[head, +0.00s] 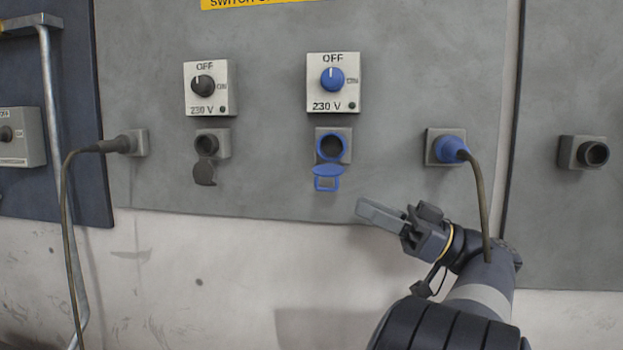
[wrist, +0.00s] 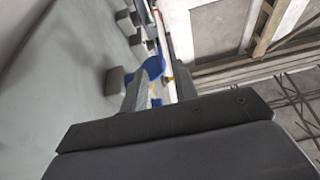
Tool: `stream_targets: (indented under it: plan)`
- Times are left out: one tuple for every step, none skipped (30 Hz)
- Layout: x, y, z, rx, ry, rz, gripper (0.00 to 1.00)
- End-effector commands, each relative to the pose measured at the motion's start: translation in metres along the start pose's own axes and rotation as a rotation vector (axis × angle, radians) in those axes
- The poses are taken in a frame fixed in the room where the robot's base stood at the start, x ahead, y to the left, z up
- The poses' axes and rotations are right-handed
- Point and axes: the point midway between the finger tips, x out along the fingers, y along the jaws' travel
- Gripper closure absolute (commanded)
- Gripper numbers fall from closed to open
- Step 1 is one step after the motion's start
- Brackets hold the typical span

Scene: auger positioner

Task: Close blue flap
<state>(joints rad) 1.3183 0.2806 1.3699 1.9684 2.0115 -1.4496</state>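The blue flap (head: 327,177) hangs open below a blue-ringed socket (head: 332,147) on the grey wall panel in the head view. The ring's opening is uncovered. My gripper (head: 366,212) is below and to the right of the flap, apart from it in the picture, with its fingers pointing up and left. In the wrist view a gap shows between the two fingers of my gripper (wrist: 167,72), and they hold nothing that I can make out. Blue parts show beyond and between the fingers there, but I cannot tell which is the flap.
A blue plug (head: 449,149) with a hanging cable (head: 481,205) is to the right, close to my arm. A dark flap (head: 204,173) hangs under a socket to the left. Two switch boxes, one with a blue knob (head: 332,79), sit above. The wall below the panel is bare.

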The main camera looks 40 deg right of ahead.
Motion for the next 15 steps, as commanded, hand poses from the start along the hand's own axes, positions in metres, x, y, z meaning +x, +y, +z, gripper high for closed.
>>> stream_targets:
  plan:
    - [0.006,0.0,-0.006,0.003,0.001,-0.001,0.72]
    - [0.008,0.0,-0.006,0.003,0.001,-0.001,0.72]
    - [0.01,0.0,-0.006,0.004,0.001,-0.001,0.72]
    - [0.011,0.0,-0.006,0.004,0.001,-0.001,0.72]
    - [0.013,0.0,-0.006,0.004,0.0,-0.001,0.72]
    - [0.015,0.0,-0.006,0.004,0.0,0.0,0.72]
    - [0.017,0.0,-0.006,0.004,0.001,0.0,0.72]
    - [0.018,-0.001,-0.006,0.004,0.001,-0.001,0.72]
    - [0.021,-0.001,-0.006,0.004,0.0,-0.001,0.72]
    - [0.022,-0.001,-0.005,0.005,0.0,-0.002,0.72]
    - [0.025,-0.001,-0.005,0.006,0.0,-0.002,0.72]
    - [0.027,-0.001,-0.005,0.004,0.0,-0.002,0.72]
    - [0.029,-0.001,-0.005,0.005,0.0,-0.001,0.72]
    - [0.031,0.0,-0.005,0.006,0.001,-0.001,0.72]
    - [0.034,0.0,-0.005,0.005,0.001,-0.001,0.72]
